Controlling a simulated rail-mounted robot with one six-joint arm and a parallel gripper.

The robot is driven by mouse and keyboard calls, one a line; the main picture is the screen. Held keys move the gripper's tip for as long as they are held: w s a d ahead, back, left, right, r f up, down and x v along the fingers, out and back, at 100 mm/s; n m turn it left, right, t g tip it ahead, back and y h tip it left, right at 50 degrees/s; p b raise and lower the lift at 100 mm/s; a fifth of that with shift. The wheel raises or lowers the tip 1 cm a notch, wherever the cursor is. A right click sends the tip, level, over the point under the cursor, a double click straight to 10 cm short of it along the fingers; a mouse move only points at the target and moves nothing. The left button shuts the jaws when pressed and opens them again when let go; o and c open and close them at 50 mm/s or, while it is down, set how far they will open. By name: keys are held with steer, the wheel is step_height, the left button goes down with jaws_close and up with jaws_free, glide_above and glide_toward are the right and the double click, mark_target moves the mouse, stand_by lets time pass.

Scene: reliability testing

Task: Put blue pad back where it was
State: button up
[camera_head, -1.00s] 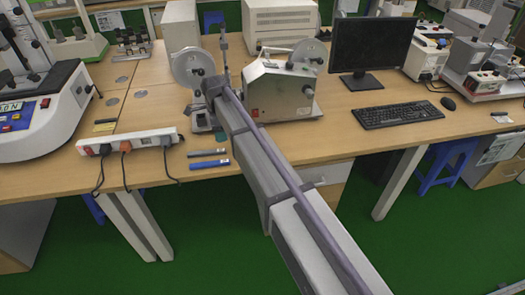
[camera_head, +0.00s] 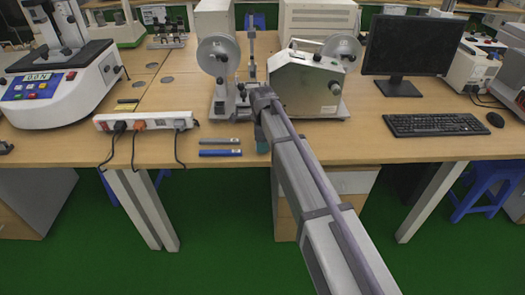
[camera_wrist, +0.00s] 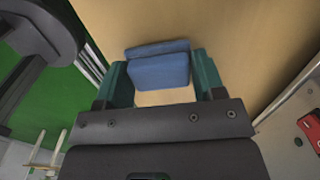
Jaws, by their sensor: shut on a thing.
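The blue pad (camera_wrist: 158,68) is in the wrist view, between the two teal fingers of my gripper (camera_wrist: 162,82). The fingers are shut on its sides. A light wooden surface shows behind the pad, and I cannot tell whether the pad touches it. In the head view my gripper (camera_head: 262,146) is mostly hidden by my arm, with only a teal part showing near the table's front edge, right of two flat bars. The pad is hidden in that view.
A blue bar (camera_head: 220,153) and a grey bar (camera_head: 219,141) lie near the front edge of the table (camera_head: 360,147). A power strip (camera_head: 146,121) stands left of them. The machine with reels (camera_head: 306,83) is close behind my arm. A keyboard (camera_head: 436,125) lies right.

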steer(key=shift+f, duration=0.65)
steer(key=o, duration=0.8)
steer(key=shift+o, duration=0.2)
step_height(320, 180, up, 12)
steer(key=p, duration=1.2)
steer(key=shift+r, duration=0.2)
